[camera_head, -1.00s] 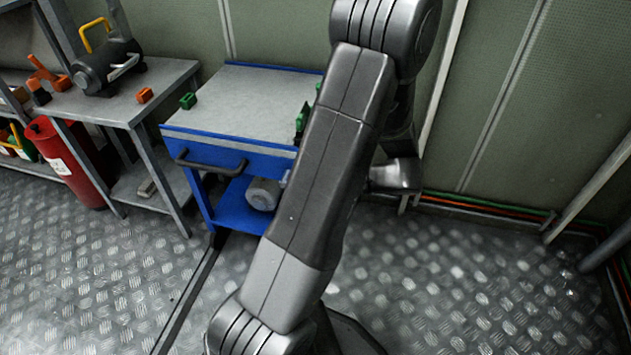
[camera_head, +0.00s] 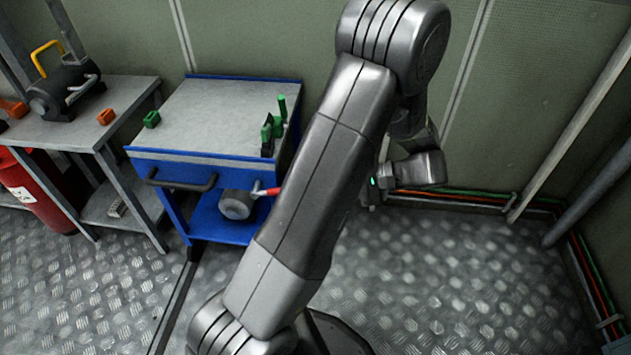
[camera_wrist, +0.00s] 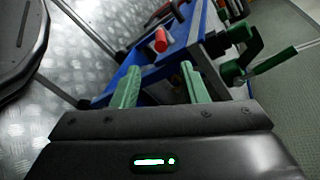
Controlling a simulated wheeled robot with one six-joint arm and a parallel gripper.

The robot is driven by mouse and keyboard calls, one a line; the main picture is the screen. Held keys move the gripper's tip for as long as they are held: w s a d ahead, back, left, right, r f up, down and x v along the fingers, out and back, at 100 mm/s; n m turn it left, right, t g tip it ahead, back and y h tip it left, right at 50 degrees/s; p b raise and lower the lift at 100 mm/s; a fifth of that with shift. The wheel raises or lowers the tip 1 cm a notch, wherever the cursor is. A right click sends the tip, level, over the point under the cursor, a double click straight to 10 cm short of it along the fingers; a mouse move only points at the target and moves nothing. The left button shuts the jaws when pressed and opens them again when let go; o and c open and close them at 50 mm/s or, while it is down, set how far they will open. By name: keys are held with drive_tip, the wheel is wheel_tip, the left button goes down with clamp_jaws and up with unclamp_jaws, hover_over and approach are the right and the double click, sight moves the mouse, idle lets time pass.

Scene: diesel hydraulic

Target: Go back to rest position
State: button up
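My arm runs up through the middle of the head view. My gripper (camera_wrist: 160,88) shows in the wrist view with two green fingers spread apart and nothing between them. In the head view the fingers are hidden behind my arm. Past the fingertips in the wrist view is the blue cart (camera_wrist: 172,66), with a red-ended tool (camera_wrist: 160,42) on its side. The fingers look apart from the cart.
A grey workbench (camera_head: 75,130) and a red cylinder (camera_head: 35,195) are at the left. Floor at right is clear.

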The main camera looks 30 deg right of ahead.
sight(271, 192)
drive_tip(key=shift+s+d+r, duration=0.15)
drive_tip(key=shift+s+d, duration=0.15)
drive_tip(key=shift+d, duration=0.1)
drive_tip(key=b+x, duration=0.4)
drive_tip(key=x, duration=0.9)
drive_tip(key=shift+w+a+f, duration=0.2)
drive_tip(key=shift+a, duration=0.05)
drive_tip(key=shift+a+r, duration=0.1)
